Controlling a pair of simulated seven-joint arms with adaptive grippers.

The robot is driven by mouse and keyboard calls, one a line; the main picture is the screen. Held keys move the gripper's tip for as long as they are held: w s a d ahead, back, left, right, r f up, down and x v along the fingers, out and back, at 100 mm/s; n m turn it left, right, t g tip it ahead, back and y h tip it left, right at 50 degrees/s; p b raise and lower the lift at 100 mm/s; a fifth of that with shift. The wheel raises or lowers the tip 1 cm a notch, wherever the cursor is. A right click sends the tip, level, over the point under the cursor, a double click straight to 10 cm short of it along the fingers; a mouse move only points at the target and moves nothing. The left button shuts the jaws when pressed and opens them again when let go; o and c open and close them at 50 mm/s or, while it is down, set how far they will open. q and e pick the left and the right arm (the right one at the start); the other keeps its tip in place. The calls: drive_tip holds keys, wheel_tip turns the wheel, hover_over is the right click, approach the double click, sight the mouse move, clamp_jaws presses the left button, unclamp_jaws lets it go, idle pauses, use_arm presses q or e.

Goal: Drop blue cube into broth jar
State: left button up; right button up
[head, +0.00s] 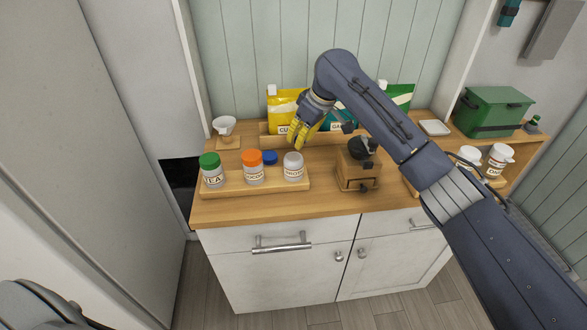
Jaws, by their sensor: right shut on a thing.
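The broth jar (293,172) is a clear or pale jar with a white label. It stands at the right end of a wooden tray on the counter, and its top looks greyish. A round blue lid (270,158) lies behind the jars. My right gripper (297,142), with yellow fingers, points down just above and behind the broth jar. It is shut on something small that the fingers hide. I cannot make out a blue cube anywhere. My left gripper is out of view.
A green-lidded jar (211,170) and an orange-lidded jar (253,168) share the wooden tray (240,187). Yellow (280,108) and green (399,97) bags stand behind. A brown grinder-like box (358,172) stands right of the tray. A green bin (492,112) is far right.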

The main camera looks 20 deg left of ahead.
drive_tip(key=o, duration=0.8)
drive_tip(key=v, duration=1.2)
drive_tip(key=shift+r, duration=0.1)
